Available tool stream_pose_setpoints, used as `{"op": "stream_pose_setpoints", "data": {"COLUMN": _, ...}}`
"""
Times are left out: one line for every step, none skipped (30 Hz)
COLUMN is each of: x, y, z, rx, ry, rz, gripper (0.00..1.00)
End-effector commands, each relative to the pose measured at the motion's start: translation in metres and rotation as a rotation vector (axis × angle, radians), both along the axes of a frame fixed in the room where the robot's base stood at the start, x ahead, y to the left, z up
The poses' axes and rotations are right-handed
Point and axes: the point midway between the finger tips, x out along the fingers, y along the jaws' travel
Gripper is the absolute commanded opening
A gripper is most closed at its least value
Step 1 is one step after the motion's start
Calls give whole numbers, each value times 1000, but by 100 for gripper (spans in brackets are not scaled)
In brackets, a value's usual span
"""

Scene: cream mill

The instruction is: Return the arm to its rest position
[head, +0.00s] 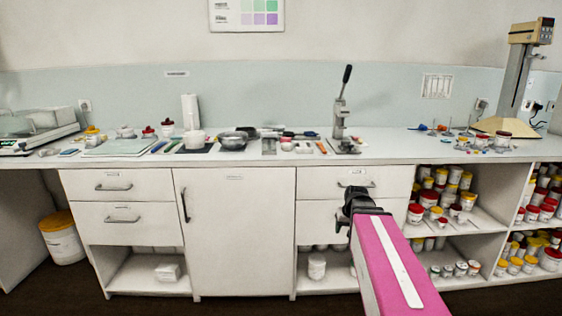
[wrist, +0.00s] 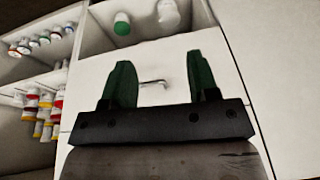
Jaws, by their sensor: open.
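My gripper (head: 352,203) is in front of the cabinet drawers, below the counter edge, at the end of my pink arm in the head view. In the wrist view its two green fingers (wrist: 160,85) stand apart with nothing between them. Behind the fingers is a white drawer front with a metal handle (wrist: 154,83). My gripper is held away from the counter top and appears to touch nothing. The lower drawer and part of the shelf are hidden behind my arm.
The white counter (head: 225,158) carries many small items, including a lever press (head: 342,115) and a tall stand (head: 516,80). Open shelves (head: 487,218) of lidded jars are at the right. A yellow-lidded bucket (head: 62,240) stands at the left.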

Motion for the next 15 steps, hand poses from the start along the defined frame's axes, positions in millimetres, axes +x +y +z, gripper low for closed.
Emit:
{"op": "stream_pose_setpoints", "data": {"x": -18, "y": 11, "z": -18, "rx": -5, "ry": 35, "rz": 4, "gripper": 54}}
{"op": "stream_pose_setpoints", "data": {"x": -26, "y": 16, "z": -26, "rx": -7, "ry": 52, "rz": 3, "gripper": 54}}
{"op": "stream_pose_setpoints", "data": {"x": -36, "y": 22, "z": -38, "rx": -10, "ry": 77, "rz": 4, "gripper": 54}}
{"op": "stream_pose_setpoints", "data": {"x": -45, "y": 27, "z": -47, "rx": -14, "ry": 94, "rz": 4, "gripper": 54}}
{"op": "stream_pose_setpoints", "data": {"x": -53, "y": 31, "z": -55, "rx": -18, "ry": 113, "rz": 4, "gripper": 54}}
{"op": "stream_pose_setpoints", "data": {"x": -64, "y": 36, "z": -65, "rx": -24, "ry": 135, "rz": 4, "gripper": 54}}
{"op": "stream_pose_setpoints", "data": {"x": -72, "y": 41, "z": -73, "rx": -27, "ry": 152, "rz": 6, "gripper": 54}}
{"op": "stream_pose_setpoints", "data": {"x": -80, "y": 44, "z": -79, "rx": -32, "ry": 167, "rz": 4, "gripper": 54}}
{"op": "stream_pose_setpoints", "data": {"x": -89, "y": 48, "z": -88, "rx": -38, "ry": 187, "rz": 5, "gripper": 54}}
{"op": "stream_pose_setpoints", "data": {"x": -96, "y": 51, "z": -93, "rx": -42, "ry": 199, "rz": 6, "gripper": 54}}
{"op": "stream_pose_setpoints", "data": {"x": -102, "y": 54, "z": -98, "rx": -46, "ry": 211, "rz": 5, "gripper": 54}}
{"op": "stream_pose_setpoints", "data": {"x": -109, "y": 57, "z": -104, "rx": -50, "ry": 225, "rz": 5, "gripper": 54}}
{"op": "stream_pose_setpoints", "data": {"x": -114, "y": 59, "z": -108, "rx": -53, "ry": 234, "rz": 6, "gripper": 54}}
{"op": "stream_pose_setpoints", "data": {"x": -118, "y": 60, "z": -111, "rx": -56, "ry": 242, "rz": 6, "gripper": 54}}
{"op": "stream_pose_setpoints", "data": {"x": -122, "y": 62, "z": -115, "rx": -60, "ry": 251, "rz": 5, "gripper": 54}}
